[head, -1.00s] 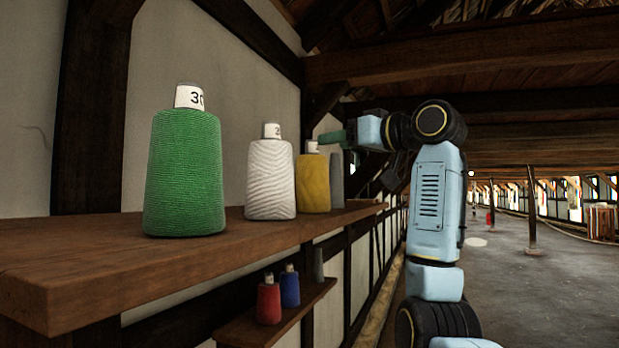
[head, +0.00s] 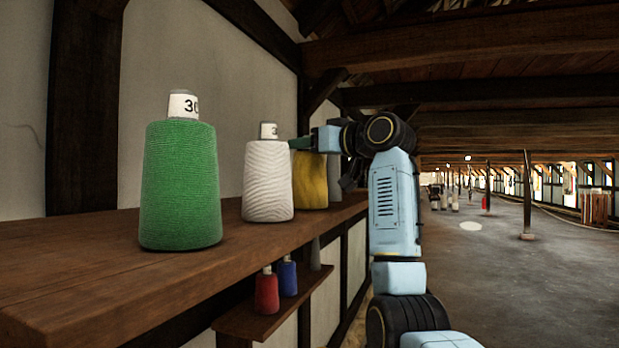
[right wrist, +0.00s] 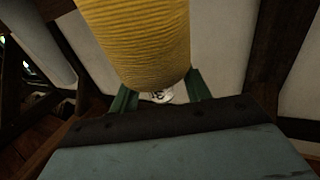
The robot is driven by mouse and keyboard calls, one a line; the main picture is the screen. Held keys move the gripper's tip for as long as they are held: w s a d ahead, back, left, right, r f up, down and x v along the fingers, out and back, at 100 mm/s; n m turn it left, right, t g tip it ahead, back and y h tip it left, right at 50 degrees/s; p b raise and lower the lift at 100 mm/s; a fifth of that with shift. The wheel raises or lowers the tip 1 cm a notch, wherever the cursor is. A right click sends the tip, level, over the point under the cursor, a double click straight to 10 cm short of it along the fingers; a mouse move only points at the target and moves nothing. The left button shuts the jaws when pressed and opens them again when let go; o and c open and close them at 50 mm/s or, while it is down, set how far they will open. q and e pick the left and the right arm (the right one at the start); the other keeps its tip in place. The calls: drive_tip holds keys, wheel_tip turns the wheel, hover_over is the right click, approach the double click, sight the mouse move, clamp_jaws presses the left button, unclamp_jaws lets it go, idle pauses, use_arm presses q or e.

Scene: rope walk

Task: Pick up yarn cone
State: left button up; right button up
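The yellow yarn cone (head: 311,183) stands upright on the upper wooden shelf (head: 120,290). My right gripper (head: 302,143) is at its top, hiding its white label there. In the right wrist view, the yellow cone (right wrist: 143,40) fills the upper middle. The right gripper's green fingers (right wrist: 160,95) are apart, one on each side of the cone's labelled tip, with gaps visible. A green yarn cone (head: 180,190) stands nearest, then a white one (head: 268,182). A grey cone (head: 334,172) stands behind the yellow one, partly hidden. My left gripper is out of view.
A lower shelf (head: 262,322) holds a red cone (head: 266,294), a blue cone (head: 288,278) and a grey one (head: 315,255). The wall is close behind the shelves. Open floor (head: 480,280) lies to the right, with posts (head: 527,195).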

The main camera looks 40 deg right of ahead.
drive_tip(key=c, duration=0.9)
clamp_jaws()
drive_tip(key=shift+r, duration=0.15)
